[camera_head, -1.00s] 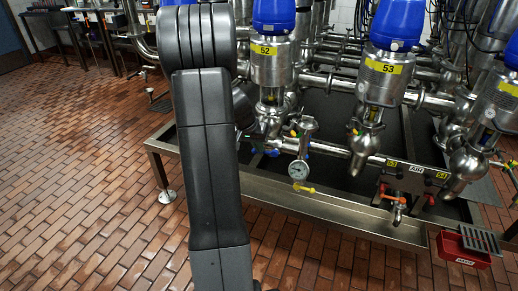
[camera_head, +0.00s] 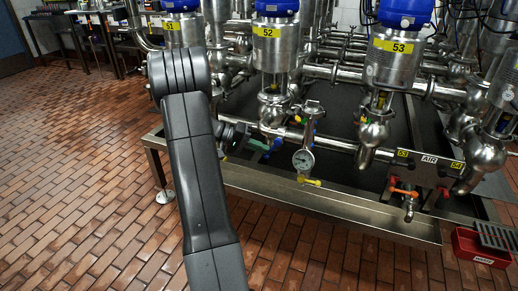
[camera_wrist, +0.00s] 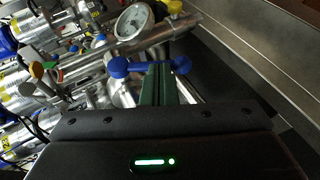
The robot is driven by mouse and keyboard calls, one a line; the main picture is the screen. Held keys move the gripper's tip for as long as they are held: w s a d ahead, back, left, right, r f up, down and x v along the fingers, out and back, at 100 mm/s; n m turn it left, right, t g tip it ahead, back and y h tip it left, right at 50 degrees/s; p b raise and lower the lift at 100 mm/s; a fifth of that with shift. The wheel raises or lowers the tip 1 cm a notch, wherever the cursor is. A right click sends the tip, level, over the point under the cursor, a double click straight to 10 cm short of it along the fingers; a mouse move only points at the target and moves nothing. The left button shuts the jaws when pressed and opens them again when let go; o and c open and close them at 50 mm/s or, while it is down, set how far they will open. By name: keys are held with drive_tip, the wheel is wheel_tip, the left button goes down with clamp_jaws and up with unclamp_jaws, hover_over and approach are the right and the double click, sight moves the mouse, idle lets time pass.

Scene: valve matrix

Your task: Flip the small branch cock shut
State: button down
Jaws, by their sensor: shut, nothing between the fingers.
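A small cock with a blue two-lobed handle (camera_wrist: 118,67) sits on the pipework in the wrist view. In the head view its blue handle (camera_head: 276,147) shows left of the round gauge. My gripper has green fingers (camera_wrist: 160,72), shut and empty, which lie across the middle of the blue handle and hide its centre. I cannot tell whether they touch it. In the head view my gripper (camera_head: 259,144) is just left of the handle. Another small cock with a yellow handle (camera_head: 309,181) hangs below the gauge; it also shows in the wrist view (camera_wrist: 174,6).
The gauge (camera_head: 303,160) is close to the right of my gripper. Steel valves with blue tops stand behind. Orange handles (camera_head: 403,191) sit by the AIR label. The steel tray edge (camera_head: 330,212) runs in front, with a red box (camera_head: 482,248) at right.

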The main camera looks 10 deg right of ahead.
drive_tip(key=shift+s+d+f+n+g+h+b, duration=0.25)
drive_tip(key=shift+d+f+h+b, duration=0.1)
drive_tip(key=shift+f+h+b, duration=0.25)
drive_tip(key=shift+s+d+f+n+g+h+b, duration=0.15)
drive_tip(key=shift+s+d+f+g+h+b, duration=0.15)
drive_tip(key=shift+f+h+b, duration=0.25)
drive_tip(key=shift+d, duration=0.15)
